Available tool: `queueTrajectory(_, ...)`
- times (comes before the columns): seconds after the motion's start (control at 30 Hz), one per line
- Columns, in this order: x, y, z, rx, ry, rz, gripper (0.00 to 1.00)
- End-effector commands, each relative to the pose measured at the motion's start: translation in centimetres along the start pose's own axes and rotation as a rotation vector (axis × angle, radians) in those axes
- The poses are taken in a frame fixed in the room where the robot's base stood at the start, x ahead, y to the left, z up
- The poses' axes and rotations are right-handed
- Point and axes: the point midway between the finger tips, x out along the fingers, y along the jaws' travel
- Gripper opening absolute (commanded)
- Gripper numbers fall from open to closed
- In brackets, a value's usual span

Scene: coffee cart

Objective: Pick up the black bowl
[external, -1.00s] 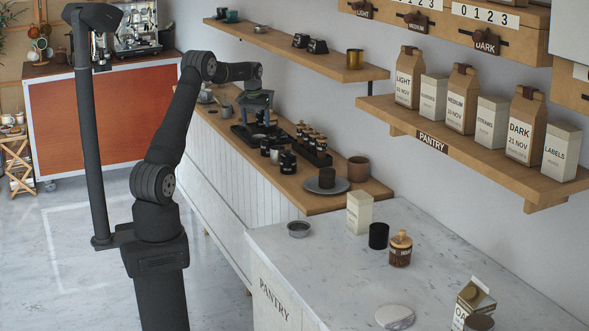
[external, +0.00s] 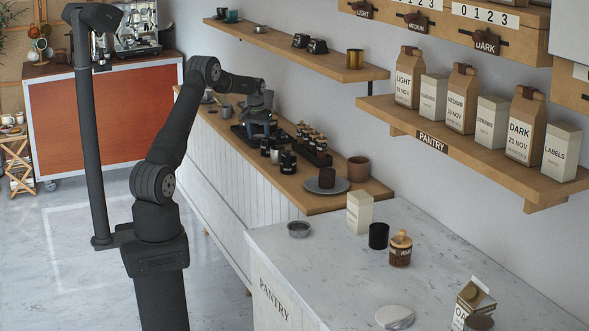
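My gripper (external: 258,127) is small and dark in the external view, over the black tray (external: 239,131) on the wooden counter. Its fingers point down and blend with the dark things there, so I cannot tell whether they are open or shut. I cannot make out a black bowl clearly; one at the tray may be hidden by my gripper.
Several dark jars (external: 313,143) stand right of my gripper, with black cups (external: 287,162) in front. A brown pot (external: 358,169) stands near the wall. A wall shelf (external: 300,52) runs above the counter.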

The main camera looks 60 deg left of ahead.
Motion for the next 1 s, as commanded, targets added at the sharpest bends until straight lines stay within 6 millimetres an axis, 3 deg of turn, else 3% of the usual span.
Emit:
queueTrajectory(0.03, 0.0, 0.0, 0.0, 0.000, 0.000, 0.000, 0.41)
queueTrajectory(0.1, 0.0, 0.0, 0.0, 0.000, 0.000, 0.000, 0.30)
queueTrajectory(0.47, -0.5, 0.0, -0.1, 0.000, 0.001, 0.000, 0.29)
queueTrajectory(0.73, -4.1, 0.0, -0.7, 0.001, 0.003, 0.001, 0.29)
queueTrajectory(1.0, -8.3, 5.2, 2.3, 0.006, 0.002, 0.001, 0.29)
